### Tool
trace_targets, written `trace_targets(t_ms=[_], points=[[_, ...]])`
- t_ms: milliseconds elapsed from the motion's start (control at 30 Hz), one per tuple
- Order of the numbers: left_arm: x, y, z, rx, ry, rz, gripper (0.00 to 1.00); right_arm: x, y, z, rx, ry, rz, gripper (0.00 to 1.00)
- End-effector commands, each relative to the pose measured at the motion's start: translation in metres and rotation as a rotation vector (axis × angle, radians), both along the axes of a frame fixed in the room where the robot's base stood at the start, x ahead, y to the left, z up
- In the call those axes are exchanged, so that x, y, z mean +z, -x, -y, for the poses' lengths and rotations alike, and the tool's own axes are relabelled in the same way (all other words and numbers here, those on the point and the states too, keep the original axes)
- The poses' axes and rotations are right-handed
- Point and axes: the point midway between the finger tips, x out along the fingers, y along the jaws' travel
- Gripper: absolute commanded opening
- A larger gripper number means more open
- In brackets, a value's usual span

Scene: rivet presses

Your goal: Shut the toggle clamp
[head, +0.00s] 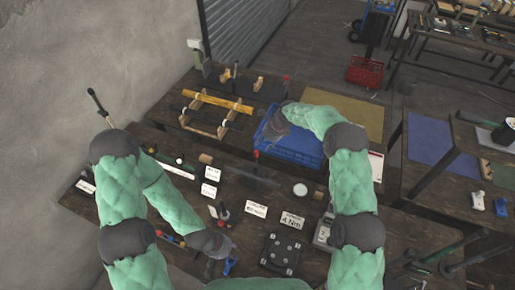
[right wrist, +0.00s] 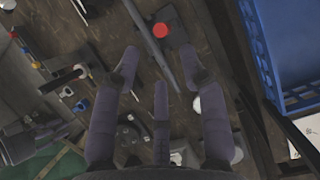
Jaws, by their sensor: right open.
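A small upright piece with a red tip (head: 256,155) stands on the dark bench just left of the blue crate; it may be the toggle clamp's handle, but it is too small to be sure. In the right wrist view a round red tip (right wrist: 160,30) shows above a dark base, beyond my fingers.
The blue crate (head: 300,150) stands behind the right forearm. A dark block with studs (head: 281,254) and white label cards (head: 256,208) lie at the front. Another red-handled tool (head: 223,211) stands near the left arm. A rack with a yellow bar (head: 218,101) is at the back left.

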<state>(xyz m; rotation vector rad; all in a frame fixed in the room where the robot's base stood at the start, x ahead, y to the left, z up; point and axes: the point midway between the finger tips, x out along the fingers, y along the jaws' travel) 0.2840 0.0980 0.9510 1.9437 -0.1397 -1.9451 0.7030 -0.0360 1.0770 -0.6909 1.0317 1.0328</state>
Motion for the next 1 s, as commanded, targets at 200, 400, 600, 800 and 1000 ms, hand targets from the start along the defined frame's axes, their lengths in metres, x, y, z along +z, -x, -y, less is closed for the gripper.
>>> trace_targets(t_ms=[200, 400, 600, 800, 1000], points=[[0.005, -0.001, 0.0, 0.001, 0.0, 0.002, 0.4, -0.033, -0.005, -0.012, -0.001, 0.0, -0.001, 0.43], [0.008, -0.001, 0.0, 0.001, 0.0, 0.002, 0.4, -0.06, -0.009, -0.022, -0.001, 0.0, 0.0, 0.43], [0.01, -0.001, 0.0, 0.001, 0.0, 0.002, 0.4, -0.076, -0.013, -0.029, -0.002, 0.0, 0.002, 0.43], [0.01, -0.001, 0.0, 0.001, 0.0, 0.002, 0.4, -0.083, -0.014, -0.031, -0.001, 0.0, 0.002, 0.43], [0.01, -0.001, 0.0, 0.001, 0.0, 0.002, 0.4, -0.083, -0.014, -0.031, -0.001, 0.0, 0.002, 0.43]])
